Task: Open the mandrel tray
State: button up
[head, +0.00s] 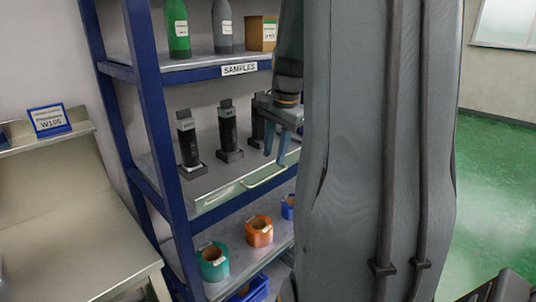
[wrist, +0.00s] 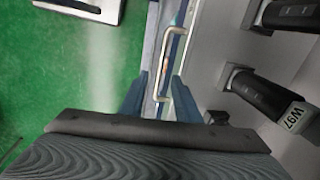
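The mandrel tray (head: 222,188) is a grey tray on the middle level of a blue shelf rack, with several black mandrels (head: 228,128) standing upright on it. A pale bar handle (head: 265,178) is on its front edge. My gripper (head: 276,152) points down just above the handle in the head view, with its two blue fingers apart. In the wrist view my gripper (wrist: 160,76) is open and the handle (wrist: 168,48) runs between or below the fingertips; I cannot tell the exact height gap. The mandrel marked W97 (wrist: 270,97) lies to the right there.
Tape rolls (head: 259,231) sit on the level below and bottles (head: 178,30) on the level above, labelled SAMPLES. A bench (head: 60,215) stands at left. My arm hides the rack's right side. Green floor (head: 495,160) is free at right.

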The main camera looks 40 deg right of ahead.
aim_at(272, 175)
jog(key=f, duration=0.2)
jog(key=w+f+p, duration=0.1)
jog(key=f, duration=0.1)
jog(key=d+f, duration=0.1)
jog(key=f, duration=0.2)
jog(key=shift+w+p, duration=0.25)
jog(key=shift+p, duration=0.15)
grip_shut()
